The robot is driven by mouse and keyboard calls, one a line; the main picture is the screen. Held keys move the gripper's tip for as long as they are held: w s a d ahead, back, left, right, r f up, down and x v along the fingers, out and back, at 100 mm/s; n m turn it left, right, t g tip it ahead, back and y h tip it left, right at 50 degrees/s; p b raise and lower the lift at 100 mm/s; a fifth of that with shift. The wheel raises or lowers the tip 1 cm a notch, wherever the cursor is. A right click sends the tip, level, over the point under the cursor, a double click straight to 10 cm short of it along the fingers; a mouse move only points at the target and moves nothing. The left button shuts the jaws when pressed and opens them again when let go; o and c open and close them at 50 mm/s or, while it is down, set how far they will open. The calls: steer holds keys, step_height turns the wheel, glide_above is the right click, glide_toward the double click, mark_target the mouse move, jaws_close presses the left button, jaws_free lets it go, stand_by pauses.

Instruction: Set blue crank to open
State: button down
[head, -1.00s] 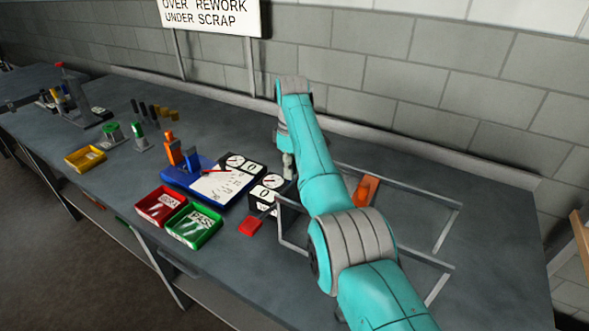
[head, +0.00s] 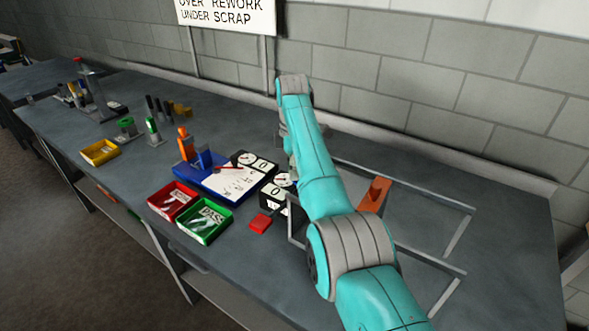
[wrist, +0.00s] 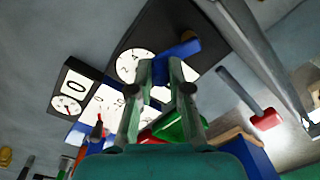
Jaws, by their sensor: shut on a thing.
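The blue crank (wrist: 180,49) shows in the wrist view as a short blue bar in front of a black gauge box (wrist: 130,35). It has a dark brown round end at its upper right. My gripper (wrist: 161,66) has its two green fingers at the bar's near side and is shut on it; the exact contact is partly hidden by the fingertips. In the head view my gripper and the crank are hidden behind my teal arm, near the black gauge box (head: 268,203) with a white 0 panel.
A blue fixture (head: 222,193) with an orange lever stands left of my arm. A grey frame (head: 458,236) with an orange part (head: 375,194) is on the right. The back right bench is clear.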

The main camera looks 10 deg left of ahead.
stand_by(0.4)
steer(key=c, duration=1.1)
jaws_free()
step_height(320, 180, up, 12)
steer(key=shift+w, duration=0.2)
steer(key=shift+a, duration=0.15)
